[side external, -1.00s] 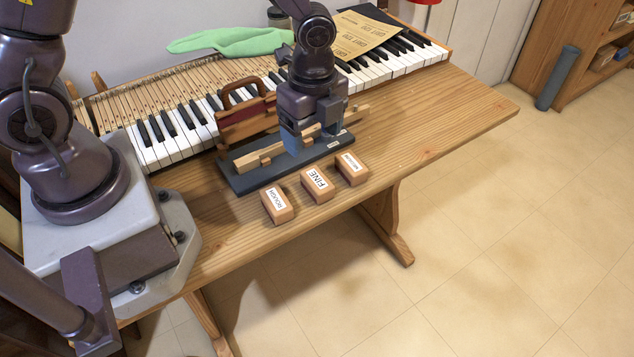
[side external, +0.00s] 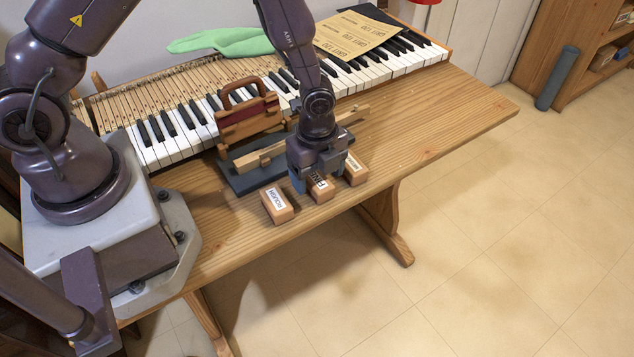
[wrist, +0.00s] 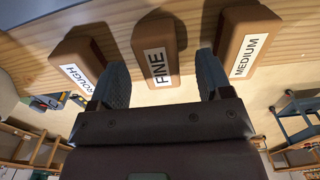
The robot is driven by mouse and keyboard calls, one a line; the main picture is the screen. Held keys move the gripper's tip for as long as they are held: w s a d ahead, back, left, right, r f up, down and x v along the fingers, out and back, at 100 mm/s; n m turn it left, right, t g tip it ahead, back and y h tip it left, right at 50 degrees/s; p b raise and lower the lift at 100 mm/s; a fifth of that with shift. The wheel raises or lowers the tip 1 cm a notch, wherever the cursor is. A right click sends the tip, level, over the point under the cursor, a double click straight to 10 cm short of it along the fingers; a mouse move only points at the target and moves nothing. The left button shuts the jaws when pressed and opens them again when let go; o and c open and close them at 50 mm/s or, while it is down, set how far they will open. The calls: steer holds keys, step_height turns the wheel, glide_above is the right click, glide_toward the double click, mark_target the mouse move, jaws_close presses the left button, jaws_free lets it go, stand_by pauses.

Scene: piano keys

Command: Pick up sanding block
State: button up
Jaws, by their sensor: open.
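Three wooden sanding blocks with white labels lie in a row near the table's front edge. In the side view they are the ROUGH block (side external: 277,206), the FINE block (side external: 321,191) and the MEDIUM block (side external: 355,170). My gripper (side external: 311,186) is open and low over the FINE block, partly hiding it. In the wrist view my gripper's two fingers (wrist: 163,85) stand apart on either side of the FINE block (wrist: 158,38). The ROUGH block (wrist: 77,63) is just outside the left finger and the MEDIUM block (wrist: 247,40) just outside the right. Contact cannot be told.
A dark tray (side external: 246,184) holding a wooden stick (side external: 262,156) lies behind the blocks. A brown wooden tool with a handle (side external: 247,117) stands behind it, before the piano keys (side external: 167,147). The table (side external: 440,120) is clear to the right.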

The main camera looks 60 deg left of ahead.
mark_target(317, 179)
step_height(317, 179, down, 2)
steer(key=shift+c, duration=0.2)
steer(key=c, duration=1)
steer(key=shift+r, duration=0.1)
step_height(317, 179, up, 10)
steer(key=shift+f, duration=0.1)
